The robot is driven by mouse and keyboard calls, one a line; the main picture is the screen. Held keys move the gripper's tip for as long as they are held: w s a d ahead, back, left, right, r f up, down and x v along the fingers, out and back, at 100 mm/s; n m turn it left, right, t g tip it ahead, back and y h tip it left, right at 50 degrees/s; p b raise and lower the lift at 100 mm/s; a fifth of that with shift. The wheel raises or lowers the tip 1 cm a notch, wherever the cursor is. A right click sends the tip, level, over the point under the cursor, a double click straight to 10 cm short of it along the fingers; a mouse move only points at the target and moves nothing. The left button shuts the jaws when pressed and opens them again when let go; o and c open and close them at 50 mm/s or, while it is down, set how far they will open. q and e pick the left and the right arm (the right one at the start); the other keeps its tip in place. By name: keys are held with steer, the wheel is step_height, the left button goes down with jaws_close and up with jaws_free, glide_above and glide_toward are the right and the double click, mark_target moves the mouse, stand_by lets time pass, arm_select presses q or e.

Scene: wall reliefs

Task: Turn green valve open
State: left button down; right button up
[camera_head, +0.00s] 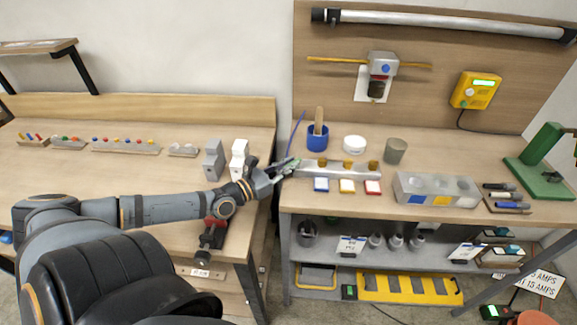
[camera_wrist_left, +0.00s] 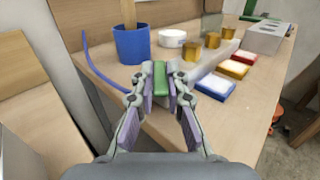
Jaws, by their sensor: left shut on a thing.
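The green valve handle (camera_wrist_left: 161,82) is a narrow green bar at the near left end of a grey metal block (camera_head: 326,170). My left gripper (camera_head: 288,168) has reached this end from the left. In the left wrist view, the fingers of my left gripper (camera_wrist_left: 162,92) are shut on the green handle, one pad on each side. In the head view the fingers mostly hide the handle. Several brass knobs (camera_head: 348,163) stand along the block. My right gripper is not in view.
A blue cup (camera_head: 317,143) with a wooden stick and a white round tub (camera_head: 354,143) stand behind the block. Blue, yellow and red trays (camera_head: 346,186) lie in front. A grey block with round recesses (camera_head: 437,189) is to the right. A gap separates the two benches.

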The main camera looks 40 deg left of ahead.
arm_select(q)
steer(key=c, duration=1.4)
jaws_free()
steer(key=shift+o, duration=0.2)
steer(key=shift+d+n+y, duration=0.1)
steer(key=shift+n+y, duration=0.2)
steer(key=shift+y, duration=0.2)
